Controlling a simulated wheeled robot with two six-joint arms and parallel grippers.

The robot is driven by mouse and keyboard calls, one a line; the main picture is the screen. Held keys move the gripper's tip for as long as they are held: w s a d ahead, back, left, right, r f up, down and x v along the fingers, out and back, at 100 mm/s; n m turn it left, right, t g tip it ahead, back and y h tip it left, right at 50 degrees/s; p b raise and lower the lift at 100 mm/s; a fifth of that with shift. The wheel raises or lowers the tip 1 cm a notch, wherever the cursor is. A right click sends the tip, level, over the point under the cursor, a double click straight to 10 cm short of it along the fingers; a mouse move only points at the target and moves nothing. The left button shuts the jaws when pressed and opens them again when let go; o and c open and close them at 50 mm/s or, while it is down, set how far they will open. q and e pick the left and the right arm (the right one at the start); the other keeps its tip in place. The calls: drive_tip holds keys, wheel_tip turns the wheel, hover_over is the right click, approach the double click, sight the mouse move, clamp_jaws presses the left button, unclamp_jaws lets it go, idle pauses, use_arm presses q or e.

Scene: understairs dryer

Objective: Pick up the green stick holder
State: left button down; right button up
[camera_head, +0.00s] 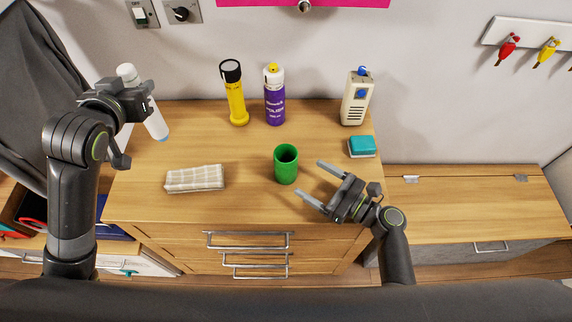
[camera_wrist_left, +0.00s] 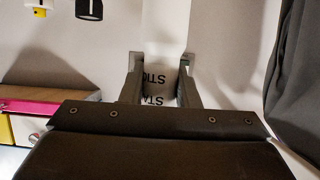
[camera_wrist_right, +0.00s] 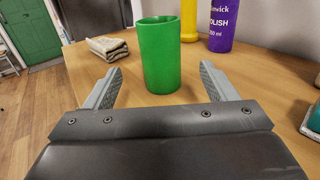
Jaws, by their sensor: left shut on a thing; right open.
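The green stick holder (camera_head: 286,165) is an open-topped cylinder standing upright near the front middle of the wooden dresser top. It also shows in the right wrist view (camera_wrist_right: 160,58), just beyond and between my fingertips. My right gripper (camera_head: 309,182) is open and empty, to the right of the holder, with its fingers pointing towards it. My left gripper (camera_head: 145,92) is shut on a white bottle (camera_head: 156,122) at the left of the dresser. In the left wrist view the bottle (camera_wrist_left: 160,85) shows black lettering between the fingers.
A folded cloth (camera_head: 195,179) lies left of the holder. Behind stand a yellow torch (camera_head: 236,98), a purple polish can (camera_head: 275,100) and a beige handset (camera_head: 355,100). A teal sponge-like block (camera_head: 362,147) sits at the right edge. Bare wood surrounds the holder.

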sight(296, 169)
use_arm(q)
drive_tip(key=shift+w+a, duration=0.1)
use_arm(e)
drive_tip(key=x, duration=0.8)
drive_tip(key=shift+w+a+f, duration=0.1)
drive_tip(key=shift+w+a, duration=0.1)
drive_tip(key=shift+a, duration=0.05)
drive_tip(key=shift+w+a, duration=0.25)
drive_tip(key=shift+a, duration=0.1)
drive_tip(key=shift+c, duration=0.3)
drive_tip(key=shift+s+d, duration=0.1)
drive_tip(key=shift+c, duration=1.1)
drive_tip(key=c, duration=0.9)
drive_tip(key=shift+o, duration=0.2)
